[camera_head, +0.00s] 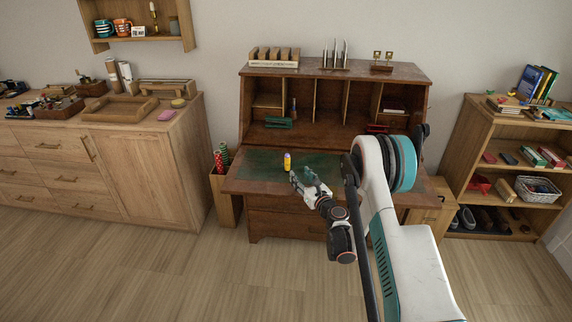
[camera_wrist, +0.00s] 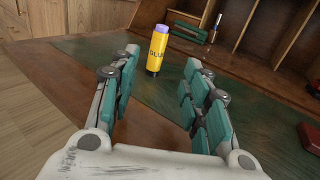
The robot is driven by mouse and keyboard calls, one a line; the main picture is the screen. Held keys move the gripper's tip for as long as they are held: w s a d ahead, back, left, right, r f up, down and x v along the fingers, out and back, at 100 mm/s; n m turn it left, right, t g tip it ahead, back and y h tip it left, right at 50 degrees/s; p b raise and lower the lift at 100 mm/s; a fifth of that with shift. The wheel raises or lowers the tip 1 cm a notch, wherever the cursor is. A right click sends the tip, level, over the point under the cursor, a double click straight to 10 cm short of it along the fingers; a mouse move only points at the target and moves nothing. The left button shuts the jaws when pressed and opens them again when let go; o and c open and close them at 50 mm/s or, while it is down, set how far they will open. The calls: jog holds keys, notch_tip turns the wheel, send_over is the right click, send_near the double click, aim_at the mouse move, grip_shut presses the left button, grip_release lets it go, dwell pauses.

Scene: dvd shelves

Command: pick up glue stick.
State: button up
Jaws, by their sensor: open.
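The glue stick is a small yellow tube with a purple cap and "GLU" lettering. It stands upright on the green writing surface of the wooden desk, and shows in the head view as the glue stick (camera_head: 287,162) and in the wrist view (camera_wrist: 157,49). My gripper (camera_head: 302,178) is over the desk's front edge, close to the glue stick on its near side. In the wrist view my gripper (camera_wrist: 160,75) is open, with teal-padded fingers apart and nothing between them. The glue stick stands just beyond the fingertips, roughly in line with the gap.
The desk (camera_head: 262,178) has open cubbies behind the glue stick, with a green object (camera_head: 278,123) and a red object (camera_head: 377,129) in front of them. A wooden cabinet (camera_head: 150,160) stands at left and a shelf unit (camera_head: 490,130) at right. The green surface around the glue stick is mostly clear.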

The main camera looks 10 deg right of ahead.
aim_at(289, 162)
jog(key=b+x, duration=0.1)
jog(key=x, duration=0.5)
jog(key=b+x, duration=0.2)
jog(key=x, duration=0.3)
jog(key=shift+a+r+b, duration=0.1)
jog(key=shift+a+b, duration=0.1)
jog(key=shift+b, duration=0.2)
jog(key=shift+w+a+r, duration=0.1)
jog(key=shift+w+r, duration=0.05)
jog(key=shift+w, duration=0.4)
jog(key=c, duration=1)
